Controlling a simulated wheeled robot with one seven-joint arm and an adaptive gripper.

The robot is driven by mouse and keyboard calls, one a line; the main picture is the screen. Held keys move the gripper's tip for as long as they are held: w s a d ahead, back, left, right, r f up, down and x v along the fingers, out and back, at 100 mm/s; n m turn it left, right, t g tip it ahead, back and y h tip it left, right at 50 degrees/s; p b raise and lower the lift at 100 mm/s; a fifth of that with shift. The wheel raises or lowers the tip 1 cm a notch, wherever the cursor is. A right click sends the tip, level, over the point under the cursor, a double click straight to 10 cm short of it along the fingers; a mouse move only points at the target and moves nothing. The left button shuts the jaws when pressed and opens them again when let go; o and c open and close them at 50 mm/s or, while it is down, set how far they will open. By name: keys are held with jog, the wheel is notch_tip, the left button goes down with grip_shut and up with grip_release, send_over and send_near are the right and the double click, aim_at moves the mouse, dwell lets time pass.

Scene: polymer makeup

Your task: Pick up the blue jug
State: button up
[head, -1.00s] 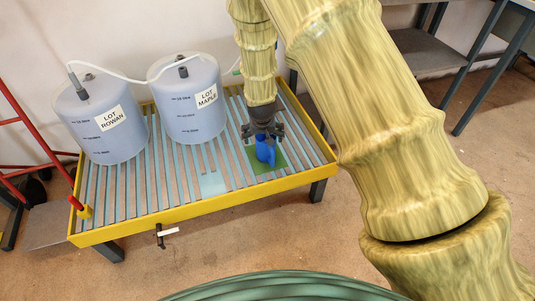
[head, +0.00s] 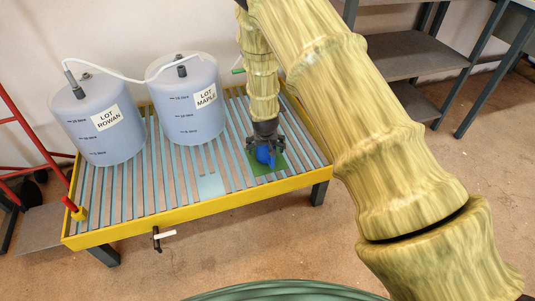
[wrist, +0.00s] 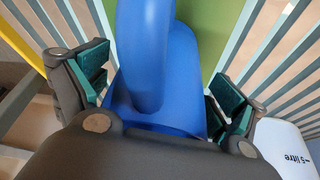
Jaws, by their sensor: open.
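The blue jug (head: 263,156) stands on a green mat (head: 279,163) at the right end of the slatted yellow-rimmed table. My gripper (head: 265,150) is over the jug from above, its fingers around the jug's upper part and hiding some of it. In the wrist view the jug (wrist: 180,75) lies between the two open fingers with their teal pads (wrist: 160,95). A gap shows beside the left pad; the right pad is close to the jug, and I cannot tell if it touches.
Two large translucent containers, Lot Rowan (head: 103,122) and Lot Maple (head: 190,103), stand on the table (head: 190,207) left of the jug, joined by a white hose. A red frame (head: 30,140) is at far left. Grey shelving (head: 415,55) stands behind right.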

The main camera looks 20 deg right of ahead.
jog(key=c, duration=1.2)
jog(key=shift+r, duration=0.15)
